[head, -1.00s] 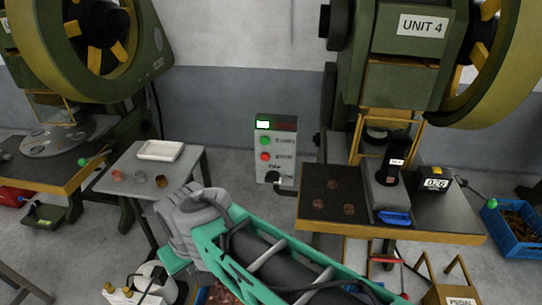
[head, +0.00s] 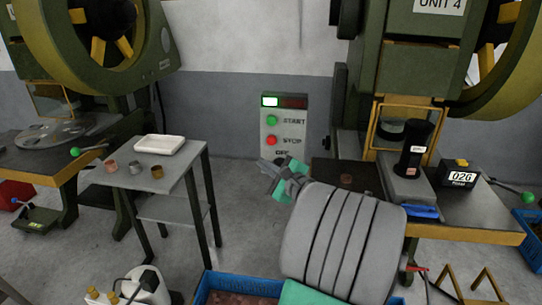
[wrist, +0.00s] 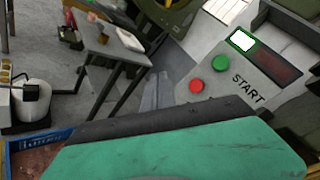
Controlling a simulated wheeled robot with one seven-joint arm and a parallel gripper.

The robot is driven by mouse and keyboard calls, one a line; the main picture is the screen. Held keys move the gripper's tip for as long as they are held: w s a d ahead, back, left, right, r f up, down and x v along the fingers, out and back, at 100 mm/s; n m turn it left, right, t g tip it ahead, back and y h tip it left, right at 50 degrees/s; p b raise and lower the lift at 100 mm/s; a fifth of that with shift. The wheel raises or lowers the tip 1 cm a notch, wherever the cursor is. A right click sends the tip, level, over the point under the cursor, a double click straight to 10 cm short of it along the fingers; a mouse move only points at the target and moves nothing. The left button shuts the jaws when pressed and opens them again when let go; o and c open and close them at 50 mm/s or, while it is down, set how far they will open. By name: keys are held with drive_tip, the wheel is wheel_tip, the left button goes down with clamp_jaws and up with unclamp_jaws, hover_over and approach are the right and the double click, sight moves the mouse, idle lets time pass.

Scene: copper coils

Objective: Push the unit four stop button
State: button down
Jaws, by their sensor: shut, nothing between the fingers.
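The control box (head: 284,112) stands left of the press labelled UNIT 4 (head: 437,5). It has a green START button (head: 271,120) above a red STOP button (head: 271,140). In the wrist view the red button (wrist: 196,86) and green button (wrist: 219,62) are both uncovered. My gripper (head: 268,168) is shut and empty. In the head view it appears just below the STOP button and overlaps the box's lower edge. In the wrist view its grey fingers (wrist: 154,92) are left of the red button, with no contact visible.
A small grey table (head: 180,178) with a white tray (head: 160,147) and several metal cups stands to the left. The press bench (head: 470,232) is to the right, holding a dark cylinder (head: 413,150) and an 026 box (head: 459,173). A blue crate (head: 240,282) is below my arm.

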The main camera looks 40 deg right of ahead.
sight(272, 140)
drive_tip(key=shift+s+d+r, duration=0.15)
drive_tip(key=shift+d, duration=0.05)
drive_tip(key=shift+d, duration=0.1)
drive_tip(key=shift+w+d, duration=0.9)
drive_tip(key=shift+d, duration=0.25)
drive_tip(key=shift+w+d, duration=0.95)
drive_tip(key=shift+d, duration=0.15)
drive_tip(key=shift+w+d, duration=0.9)
drive_tip(key=shift+d, duration=0.25)
drive_tip(key=shift+w+d+p, duration=0.3)
drive_tip(key=shift+p, duration=0.25)
